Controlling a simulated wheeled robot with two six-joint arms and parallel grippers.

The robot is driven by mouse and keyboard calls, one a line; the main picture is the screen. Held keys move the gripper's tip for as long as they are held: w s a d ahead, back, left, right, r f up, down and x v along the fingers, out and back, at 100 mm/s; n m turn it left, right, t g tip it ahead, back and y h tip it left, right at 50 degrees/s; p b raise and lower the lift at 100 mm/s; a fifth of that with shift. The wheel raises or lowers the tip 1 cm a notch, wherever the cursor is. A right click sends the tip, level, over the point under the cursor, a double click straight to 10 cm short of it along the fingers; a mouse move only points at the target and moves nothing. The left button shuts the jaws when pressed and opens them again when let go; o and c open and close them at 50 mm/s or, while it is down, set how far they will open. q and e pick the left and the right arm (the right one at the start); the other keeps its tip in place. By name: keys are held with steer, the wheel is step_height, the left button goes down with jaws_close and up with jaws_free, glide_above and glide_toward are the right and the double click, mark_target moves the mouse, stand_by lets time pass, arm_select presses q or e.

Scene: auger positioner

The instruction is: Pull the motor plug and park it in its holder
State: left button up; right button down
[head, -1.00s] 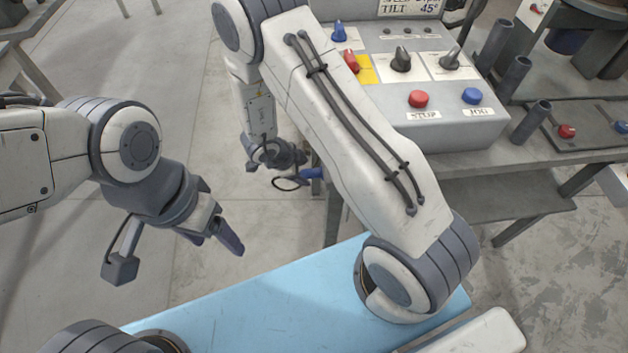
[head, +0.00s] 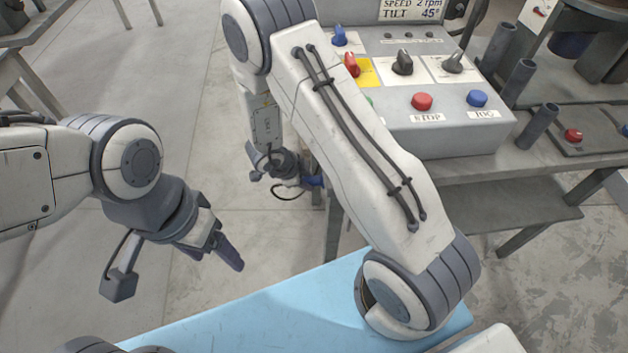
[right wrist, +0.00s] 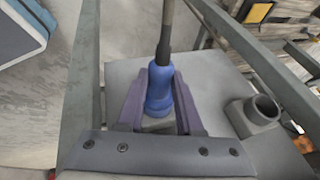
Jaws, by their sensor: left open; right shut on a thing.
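The blue motor plug (right wrist: 158,92) is between the fingers of my right gripper (right wrist: 160,105) in the right wrist view, with a dark cable rising from its top. A pale grey piece shows just below the plug; I cannot tell whether the plug still sits in it. A grey round open cup (right wrist: 255,110), perhaps the holder, stands to the right of the plug, apart from it. In the head view my right gripper (head: 300,178) is beside the bench, with a bit of blue at its tip. My left gripper (head: 228,255) is open and empty over the floor.
The control box (head: 440,135) with STOP and JOG buttons stands on the grey bench (head: 530,205). Several upright dark tubes (head: 537,128) stand to its right. Grey bars flank the plug in the right wrist view. Open floor (head: 200,90) lies left of my right arm.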

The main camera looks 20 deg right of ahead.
steer(key=c, duration=1.2)
jaws_free()
jaws_close()
steer(key=shift+a, duration=0.1)
steer(key=shift+w+a+r+p, duration=0.1)
steer(key=shift+w+a+p, duration=0.15)
steer(key=shift+a+p, duration=0.6)
steer(key=shift+w+a+p, duration=0.25)
steer(key=shift+a+p, duration=0.5)
steer(key=shift+p, duration=0.05)
steer(key=shift+a, duration=0.2)
steer(key=shift+w+a+p, duration=0.15)
steer(key=shift+a+p, duration=0.2)
steer(key=shift+p, duration=0.2)
steer(key=shift+a, duration=0.15)
